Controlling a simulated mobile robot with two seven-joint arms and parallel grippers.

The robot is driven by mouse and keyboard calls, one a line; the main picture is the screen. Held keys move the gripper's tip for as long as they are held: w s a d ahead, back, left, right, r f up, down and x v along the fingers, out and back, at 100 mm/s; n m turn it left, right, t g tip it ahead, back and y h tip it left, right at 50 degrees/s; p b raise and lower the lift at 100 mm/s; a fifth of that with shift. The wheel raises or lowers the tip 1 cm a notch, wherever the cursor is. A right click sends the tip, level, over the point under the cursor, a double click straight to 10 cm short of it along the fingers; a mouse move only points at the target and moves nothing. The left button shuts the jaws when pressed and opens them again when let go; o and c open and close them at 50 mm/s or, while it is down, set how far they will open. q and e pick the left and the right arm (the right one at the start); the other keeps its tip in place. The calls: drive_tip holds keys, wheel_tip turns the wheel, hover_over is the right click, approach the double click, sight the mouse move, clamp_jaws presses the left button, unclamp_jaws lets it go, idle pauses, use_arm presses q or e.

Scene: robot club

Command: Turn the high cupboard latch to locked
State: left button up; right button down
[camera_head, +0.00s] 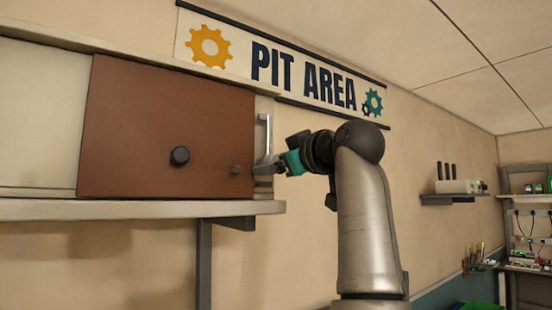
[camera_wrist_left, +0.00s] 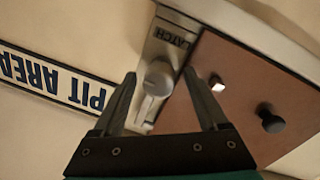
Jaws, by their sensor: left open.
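The high cupboard's brown door (camera_head: 135,115) is closed in the head view, with a round dark knob (camera_head: 180,156). My left gripper (camera_head: 262,166), with teal on its body, is at the door's right edge, by a pale upright strip (camera_head: 264,130). In the left wrist view a grey plate marked LATCH (camera_wrist_left: 174,37) lies beside the brown door (camera_wrist_left: 245,75). The latch (camera_wrist_left: 158,78), a round hub with a short lever, sits between the open fingers of my left gripper (camera_wrist_left: 160,74). Finger contact cannot be told. My right gripper is not visible.
A shelf (camera_head: 120,209) with brackets runs under the cupboard. A small square stud (camera_wrist_left: 217,84) and the black door knob (camera_wrist_left: 270,119) stand out from the door. A PIT AREA sign (camera_head: 300,75) hangs above. A small wall shelf (camera_head: 455,199) is at the right.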

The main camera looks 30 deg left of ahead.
use_arm(q)
drive_tip(key=shift+c, duration=0.3)
clamp_jaws()
idle(0.4)
idle(0.7)
